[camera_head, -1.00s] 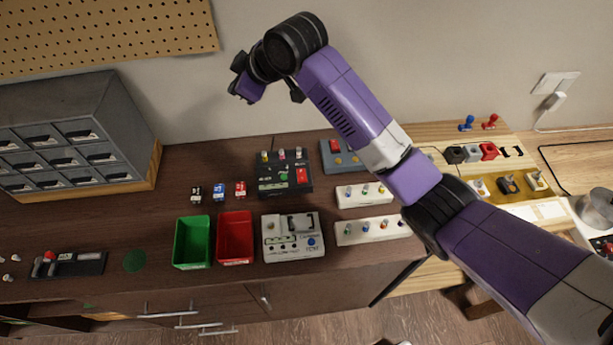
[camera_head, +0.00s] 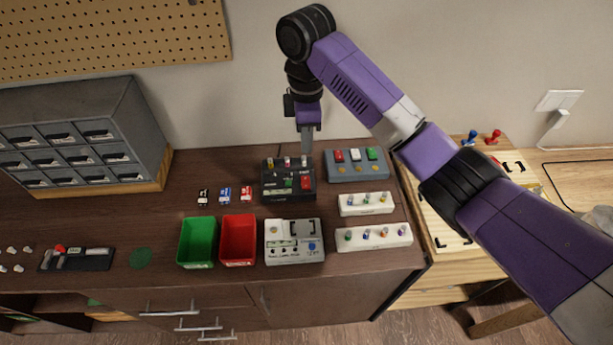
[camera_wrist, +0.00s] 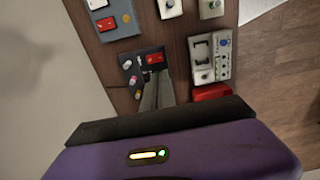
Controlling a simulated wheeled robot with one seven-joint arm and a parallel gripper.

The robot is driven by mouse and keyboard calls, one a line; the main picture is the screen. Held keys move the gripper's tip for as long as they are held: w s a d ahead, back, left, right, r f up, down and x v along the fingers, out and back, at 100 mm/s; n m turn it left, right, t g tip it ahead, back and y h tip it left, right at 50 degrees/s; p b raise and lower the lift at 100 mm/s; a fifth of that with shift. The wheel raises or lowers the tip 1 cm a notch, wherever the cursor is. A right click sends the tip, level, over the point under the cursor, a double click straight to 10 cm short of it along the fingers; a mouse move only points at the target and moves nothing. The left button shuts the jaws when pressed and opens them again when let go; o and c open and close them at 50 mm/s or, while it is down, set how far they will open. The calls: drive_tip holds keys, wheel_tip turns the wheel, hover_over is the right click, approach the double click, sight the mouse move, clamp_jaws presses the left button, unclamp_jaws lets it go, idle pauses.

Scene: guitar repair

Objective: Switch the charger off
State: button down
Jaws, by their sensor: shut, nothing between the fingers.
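A black box (camera_head: 275,194) with small knobs along its back edge and a red switch (camera_head: 305,183) stands on the dark bench. A small green spot shows beside the switch. I see no readable label that names it as the charger. My gripper (camera_head: 305,157) is shut and empty, pointing down over the back of this box, close to the knobs. In the wrist view the shut fingers (camera_wrist: 158,78) reach over the black box, just below the red switch (camera_wrist: 155,59). I cannot tell whether they touch it, and they hide part of the box.
A grey box (camera_head: 356,173) with red, white and green switches is to the right. A white device (camera_head: 293,256), a green bin (camera_head: 197,240) and a red bin (camera_head: 238,241) stand in front. White knob strips (camera_head: 366,204) are at right. A drawer cabinet (camera_head: 85,130) is at left.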

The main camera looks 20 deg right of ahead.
sight(306, 186)
wheel_tip(306, 186, down, 14)
drive_tip(key=shift+f+b, duration=0.1)
drive_tip(key=shift+b, duration=0.5)
